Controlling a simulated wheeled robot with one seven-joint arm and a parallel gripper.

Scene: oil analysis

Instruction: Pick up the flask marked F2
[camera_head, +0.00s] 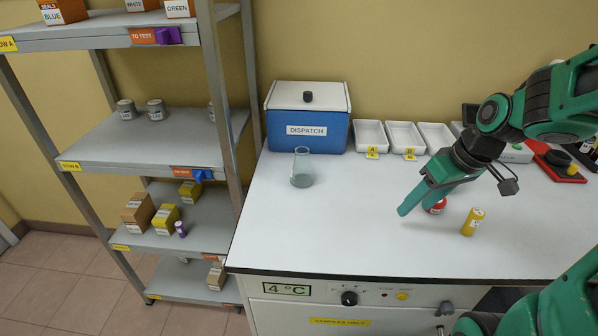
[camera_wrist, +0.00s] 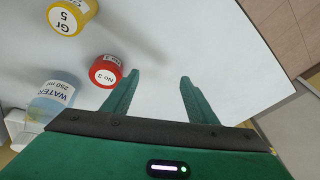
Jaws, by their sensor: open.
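A clear glass vessel (camera_head: 302,170) stands upright on the white bench in the head view, in front of the blue box. I cannot read a mark on it, and no label F2 is legible in either view. My gripper (camera_head: 412,207) is above the bench, to the right of the glass vessel and clearly apart from it. In the wrist view my gripper (camera_wrist: 160,82) has its two green fingers spread, with only bare white bench between them.
A red container (camera_head: 437,206) marked No 3 (camera_wrist: 106,71) is close beside my gripper. A yellow container (camera_head: 472,222) marked Gr 5 (camera_wrist: 70,14) stands right of it. A WATER bottle (camera_wrist: 50,101) shows in the wrist view. The blue DISPATCH box (camera_head: 307,131) and white trays (camera_head: 370,135) stand behind.

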